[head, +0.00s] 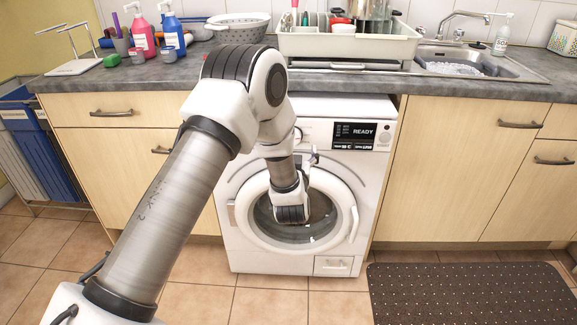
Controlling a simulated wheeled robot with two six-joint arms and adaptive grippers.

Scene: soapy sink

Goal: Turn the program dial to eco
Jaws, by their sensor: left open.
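The white washing machine (375,190) stands under the counter, its round door (340,228) closed. Its dark display (354,136) reads READY; the smaller text below is too small to read. A rounded part on the panel left of the display, partly covered by my left arm, may be the program dial; its setting cannot be read. My left arm reaches up from the lower left and bends down in front of the machine. My left gripper (313,156) is small and partly hidden by my wrist, open, in front of the panel's lower edge. My right gripper is out of view.
The grey counter (190,72) above holds soap bottles (143,36), a colander (239,28) and a dish rack (345,45). A sink (475,63) is at the right. A dark dotted mat (470,295) lies on the floor right of the machine. Blue bins (42,150) stand at the left.

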